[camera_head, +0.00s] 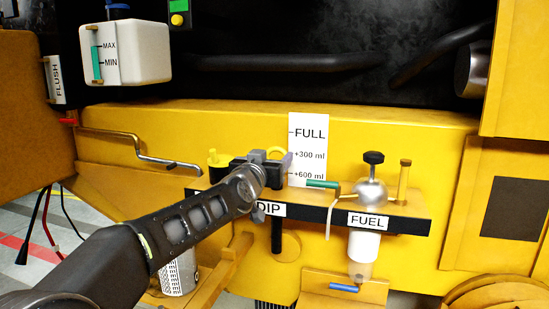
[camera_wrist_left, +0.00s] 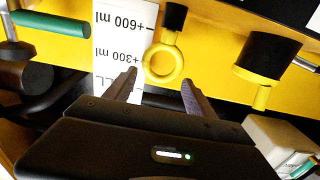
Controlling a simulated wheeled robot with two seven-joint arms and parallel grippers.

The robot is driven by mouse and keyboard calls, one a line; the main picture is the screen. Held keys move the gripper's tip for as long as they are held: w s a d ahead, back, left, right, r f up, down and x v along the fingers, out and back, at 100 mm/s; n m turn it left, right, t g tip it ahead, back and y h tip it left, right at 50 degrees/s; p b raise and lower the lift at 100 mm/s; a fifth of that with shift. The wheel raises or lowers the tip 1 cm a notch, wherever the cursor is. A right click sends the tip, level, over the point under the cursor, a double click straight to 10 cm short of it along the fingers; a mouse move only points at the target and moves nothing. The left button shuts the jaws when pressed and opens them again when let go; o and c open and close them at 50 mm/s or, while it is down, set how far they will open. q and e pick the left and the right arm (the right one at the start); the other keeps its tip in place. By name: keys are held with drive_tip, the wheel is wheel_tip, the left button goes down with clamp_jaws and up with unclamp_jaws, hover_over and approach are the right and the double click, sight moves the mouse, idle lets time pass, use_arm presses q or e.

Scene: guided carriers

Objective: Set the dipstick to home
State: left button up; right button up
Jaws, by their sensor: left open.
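The dipstick's yellow ring handle (camera_head: 277,150) shows just behind my left gripper (camera_head: 272,158), above the shelf by the DIP label (camera_head: 268,208). In the left wrist view the ring (camera_wrist_left: 149,65) joins a short yellow stem and a black collar (camera_wrist_left: 175,16). My left gripper (camera_wrist_left: 160,78) is open there, with one finger on each side of the ring's near part. I cannot tell whether either finger touches it. A black tube (camera_head: 277,236) hangs below the shelf. My right gripper is not in view.
A white level card (camera_head: 308,140) stands behind the ring. A green-handled lever (camera_head: 322,184) and the FUEL filter unit (camera_head: 371,190) are to the right. A yellow cap on a black neck (camera_wrist_left: 270,60) is close beside the gripper. A white tank (camera_head: 140,52) is upper left.

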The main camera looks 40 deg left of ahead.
use_arm(q)
drive_tip(key=v, duration=0.4)
drive_tip(key=shift+s+d+b, duration=0.1)
drive_tip(key=shift+s+b, duration=0.25)
drive_tip(key=shift+f, duration=0.1)
